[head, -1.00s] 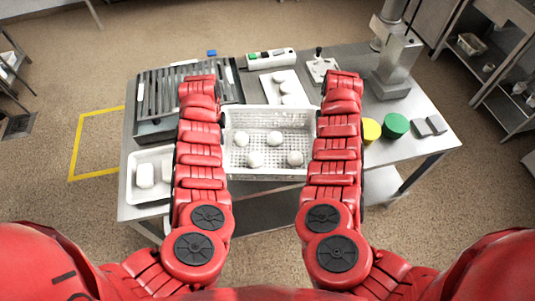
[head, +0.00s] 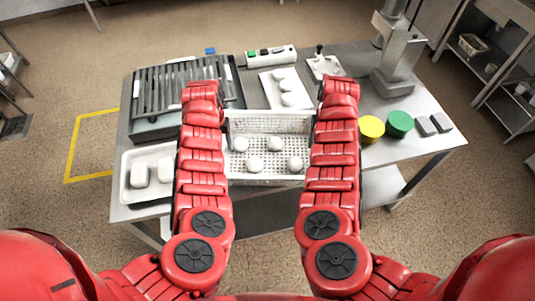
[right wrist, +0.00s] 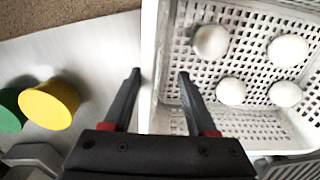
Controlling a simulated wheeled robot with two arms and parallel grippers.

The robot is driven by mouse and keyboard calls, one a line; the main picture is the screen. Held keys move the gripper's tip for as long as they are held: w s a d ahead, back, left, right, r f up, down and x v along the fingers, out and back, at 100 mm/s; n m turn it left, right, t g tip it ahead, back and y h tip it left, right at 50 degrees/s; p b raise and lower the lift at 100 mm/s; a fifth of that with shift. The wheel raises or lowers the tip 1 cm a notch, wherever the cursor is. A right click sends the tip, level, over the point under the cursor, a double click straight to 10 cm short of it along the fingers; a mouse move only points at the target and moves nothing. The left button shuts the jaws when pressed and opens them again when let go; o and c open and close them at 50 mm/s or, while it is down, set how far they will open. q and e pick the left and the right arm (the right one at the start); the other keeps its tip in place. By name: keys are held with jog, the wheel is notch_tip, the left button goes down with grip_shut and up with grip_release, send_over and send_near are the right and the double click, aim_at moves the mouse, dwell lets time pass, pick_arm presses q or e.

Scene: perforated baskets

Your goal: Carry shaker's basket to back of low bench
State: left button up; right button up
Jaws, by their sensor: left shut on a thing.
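The white perforated basket (head: 240,121) sits over the front middle of the low bench (head: 150,212), between my two arms. Several white rounded items (head: 274,144) lie in it; I cannot tell which is a shaker. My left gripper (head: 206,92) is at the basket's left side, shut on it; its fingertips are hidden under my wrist. My right gripper (right wrist: 160,75) is at the basket's right side. In the right wrist view its fingers stand apart, one outside and one inside the basket wall (right wrist: 150,60), with space visible beside the wall.
A ridged grill (head: 170,95) is at back left, with a white tray (head: 127,190) in front. A white board (head: 275,100) with white pieces and a switch box (head: 271,56) lie behind the basket. Yellow (head: 371,130) and green (head: 400,123) round pieces stand right, near a grey column device (head: 395,70).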

pick_arm(q)
jog(key=shift+a, duration=0.25)
pick_arm(e)
jog(key=shift+d, duration=0.25)
pick_arm(q)
jog(key=shift+r, duration=0.1)
jog(key=shift+r, duration=0.35)
pick_arm(e)
jog(key=shift+d, duration=0.15)
jog(key=shift+r, duration=0.15)
pick_arm(q)
notch_tip(320, 180, up, 11)
pick_arm(e)
notch_tip(320, 180, up, 12)
